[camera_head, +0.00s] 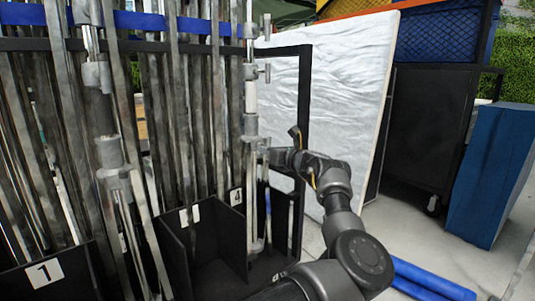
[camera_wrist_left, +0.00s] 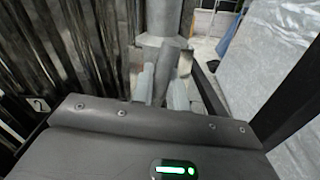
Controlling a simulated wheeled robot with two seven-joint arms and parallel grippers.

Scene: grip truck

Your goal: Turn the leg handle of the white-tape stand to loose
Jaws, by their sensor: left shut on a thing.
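The white-tape stand (camera_head: 251,123) stands upright at the right end of the rack, with a pale band (camera_head: 251,97) around its pole. My left gripper (camera_head: 266,155) reaches it from the right, at the lower collar of the stand. In the left wrist view, the fingers of my left gripper (camera_wrist_left: 166,95) are shut on the leg handle (camera_wrist_left: 166,66), a grey tilted bar just below the round collar (camera_wrist_left: 160,42). The handle is mostly hidden by the gripper in the head view. My right gripper is not in view.
Several metal stands (camera_head: 175,90) crowd the rack to the left, behind a blue strap (camera_head: 140,20). A black frame post (camera_head: 303,100) and a white sheet-covered panel (camera_head: 350,85) stand close to my left arm. Blue tubes (camera_head: 432,282) lie on the floor at right.

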